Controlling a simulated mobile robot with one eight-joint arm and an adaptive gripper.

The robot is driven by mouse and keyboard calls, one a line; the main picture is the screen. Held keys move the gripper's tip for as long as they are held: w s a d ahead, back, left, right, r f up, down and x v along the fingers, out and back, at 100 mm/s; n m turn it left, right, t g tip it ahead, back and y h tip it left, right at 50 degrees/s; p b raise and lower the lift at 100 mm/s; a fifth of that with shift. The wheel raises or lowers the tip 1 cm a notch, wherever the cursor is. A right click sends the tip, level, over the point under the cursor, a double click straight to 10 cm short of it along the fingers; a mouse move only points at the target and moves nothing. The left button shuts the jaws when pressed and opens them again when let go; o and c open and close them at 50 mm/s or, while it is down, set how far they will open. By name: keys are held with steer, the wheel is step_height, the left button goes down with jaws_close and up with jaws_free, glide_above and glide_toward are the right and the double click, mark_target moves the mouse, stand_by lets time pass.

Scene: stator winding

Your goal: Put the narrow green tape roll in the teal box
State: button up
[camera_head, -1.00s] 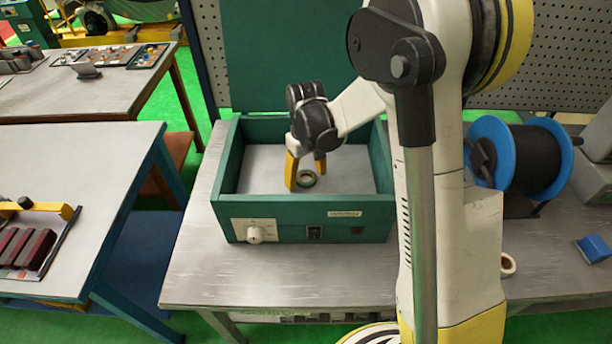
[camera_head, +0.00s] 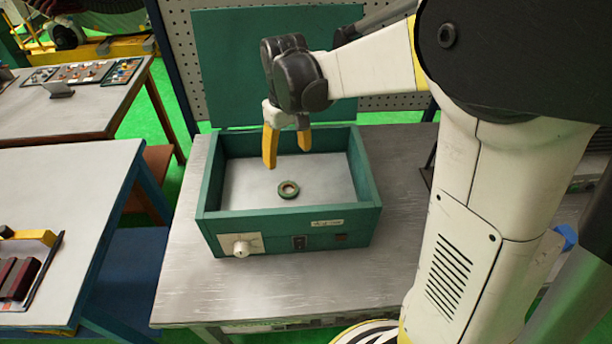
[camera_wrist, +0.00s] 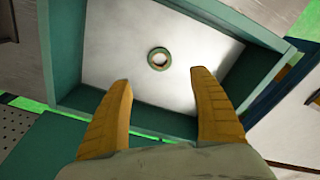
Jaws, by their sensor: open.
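The narrow green tape roll (camera_head: 288,190) lies flat on the pale floor of the teal box (camera_head: 283,219), near its middle. The wrist view also shows the roll (camera_wrist: 158,59) lying inside the box (camera_wrist: 61,60), apart from the walls. My gripper (camera_head: 287,160) is open and empty above the back part of the box. In the wrist view its two yellow fingers (camera_wrist: 164,106) are spread apart, with the roll beyond their tips and nothing between them.
The box's teal lid (camera_head: 230,60) stands upright behind it, against a pegboard. Bare grey bench (camera_head: 190,285) lies in front of the box. Another table (camera_head: 60,190) stands to the left, with a tray of dark red blocks (camera_head: 22,275).

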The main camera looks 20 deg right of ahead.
steer(key=s+r+m+t, duration=0.1)
steer(key=s+r+t, duration=0.2)
steer(key=s, duration=0.6)
steer(key=s+r+m+t, duration=0.1)
steer(key=s+r+t, duration=0.2)
steer(key=s, duration=0.6)
steer(key=shift+r+m, duration=0.15)
steer(key=shift+m, duration=0.25)
steer(key=shift+d, duration=0.1)
